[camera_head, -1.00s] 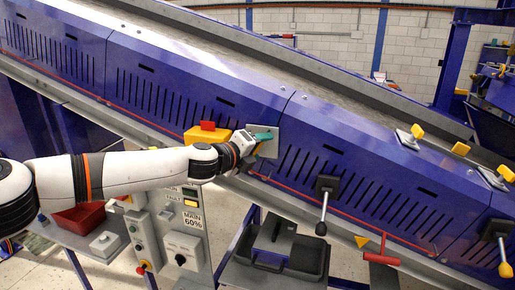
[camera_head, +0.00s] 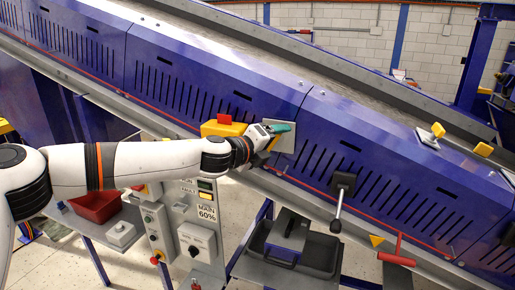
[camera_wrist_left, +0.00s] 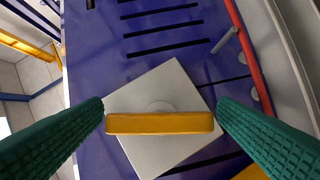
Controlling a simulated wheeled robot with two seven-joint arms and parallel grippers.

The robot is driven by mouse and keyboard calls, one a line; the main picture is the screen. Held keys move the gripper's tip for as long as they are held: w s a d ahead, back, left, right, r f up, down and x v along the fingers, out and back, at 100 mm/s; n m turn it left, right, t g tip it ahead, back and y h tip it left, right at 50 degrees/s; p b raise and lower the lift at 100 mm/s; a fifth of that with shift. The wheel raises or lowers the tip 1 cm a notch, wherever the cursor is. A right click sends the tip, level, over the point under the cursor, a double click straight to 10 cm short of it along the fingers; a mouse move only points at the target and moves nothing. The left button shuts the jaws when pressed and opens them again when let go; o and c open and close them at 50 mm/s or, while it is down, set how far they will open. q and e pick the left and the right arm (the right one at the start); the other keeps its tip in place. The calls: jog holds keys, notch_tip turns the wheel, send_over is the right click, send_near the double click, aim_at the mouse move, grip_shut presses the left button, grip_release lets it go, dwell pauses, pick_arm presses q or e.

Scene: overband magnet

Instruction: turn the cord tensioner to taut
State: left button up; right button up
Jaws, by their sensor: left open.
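A yellow bar handle (camera_wrist_left: 160,123), which I take to be the cord tensioner's, stands out from a square pale grey plate (camera_wrist_left: 153,87) on the blue guard in the left wrist view. The bar lies level across that picture, and the plate looks turned at an angle behind it. My left gripper (camera_head: 281,128) is in front of the plate (camera_head: 290,114) in the head view. Its green fingers are open, one on each side of the bar, with small gaps at both ends. In the head view the gripper hides the bar. My right gripper is out of view.
A red cord (camera_wrist_left: 249,55) runs along the guard near the plate. A yellow box with a red top (camera_head: 224,128) sits just left of the gripper. A black-knobbed lever (camera_head: 340,198) and a red T-handle (camera_head: 396,257) are to the right. A control panel (camera_head: 194,211) stands below.

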pick_arm(q)
jog(key=b+v, duration=0.2)
jog(key=v, duration=0.9)
jog(key=shift+b, duration=0.3)
jog(key=shift+d+f, duration=0.1)
